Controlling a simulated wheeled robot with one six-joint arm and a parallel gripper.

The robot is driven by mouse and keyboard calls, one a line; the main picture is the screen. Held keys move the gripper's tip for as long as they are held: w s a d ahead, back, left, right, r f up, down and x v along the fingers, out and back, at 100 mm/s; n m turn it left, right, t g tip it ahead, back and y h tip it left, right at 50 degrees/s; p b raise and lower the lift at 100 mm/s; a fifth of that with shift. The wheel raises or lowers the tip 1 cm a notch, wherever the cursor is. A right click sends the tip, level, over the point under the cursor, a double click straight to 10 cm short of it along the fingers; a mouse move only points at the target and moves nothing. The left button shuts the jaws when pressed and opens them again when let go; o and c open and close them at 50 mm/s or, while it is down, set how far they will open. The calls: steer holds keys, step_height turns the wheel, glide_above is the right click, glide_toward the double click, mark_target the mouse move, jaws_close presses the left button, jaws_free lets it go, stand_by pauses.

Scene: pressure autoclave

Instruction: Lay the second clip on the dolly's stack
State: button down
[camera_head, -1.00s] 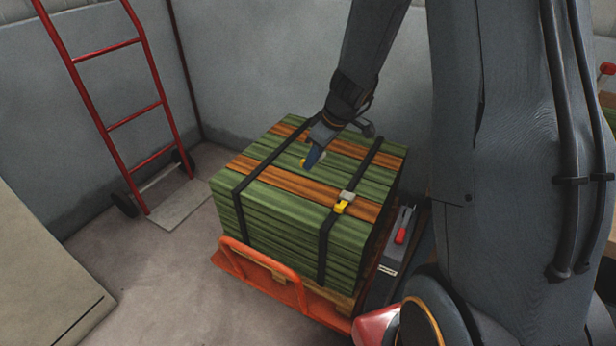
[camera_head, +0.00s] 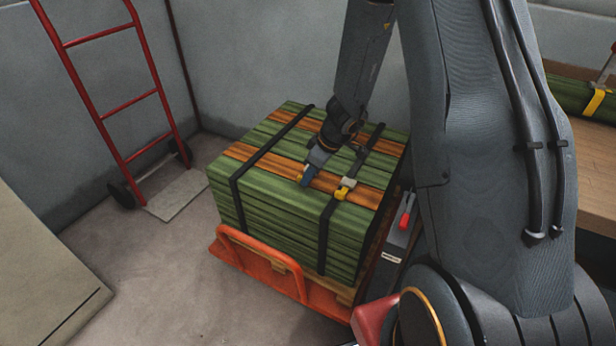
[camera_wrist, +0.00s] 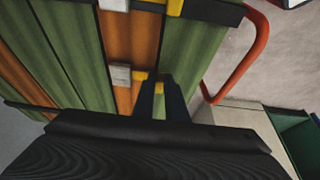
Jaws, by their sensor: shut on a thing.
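The stack (camera_head: 262,182) of green and orange boards sits on the orange dolly (camera_head: 262,258), bound by two black straps. One clip (camera_head: 345,188), yellow and pale grey, is on the nearer strap; it also shows at the top of the wrist view (camera_wrist: 175,7). My gripper (camera_head: 306,174) is over the stack's top, left of that clip, fingers pointing down. In the wrist view my gripper (camera_wrist: 160,92) is shut on the second clip (camera_wrist: 121,76), whose pale block and yellow part show beside the fingers. Whether this clip touches the boards I cannot tell.
A red hand truck (camera_head: 130,110) stands by the wall at left. A red-handled tool (camera_head: 406,212) lies right of the stack. A wooden bench (camera_head: 590,160) with a green, yellow-banded bundle (camera_head: 597,103) is at far right.

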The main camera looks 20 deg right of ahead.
steer(key=shift+f+b, duration=0.3)
steer(key=shift+b, duration=0.4)
steer(key=c, duration=1.8)
jaws_free()
steer(key=shift+r, duration=0.1)
steer(key=shift+r+p, duration=0.3)
steer(key=shift+p, duration=0.4)
steer(key=p+v, duration=0.2)
steer(key=v, duration=0.9)
steer(key=s+a+r+m+g, duration=0.2)
steer(key=s+a+r+m, duration=0.1)
steer(key=s+a+r, duration=0.6)
steer(key=s+r+m+h, duration=0.1)
steer(key=s+r+m, duration=0.1)
steer(key=s, duration=0.5)
steer(key=s+d+r+m+g+h, duration=0.1)
steer(key=s+m, duration=0.2)
steer(key=s, duration=0.5)
steer(key=shift+r+h, duration=0.4)
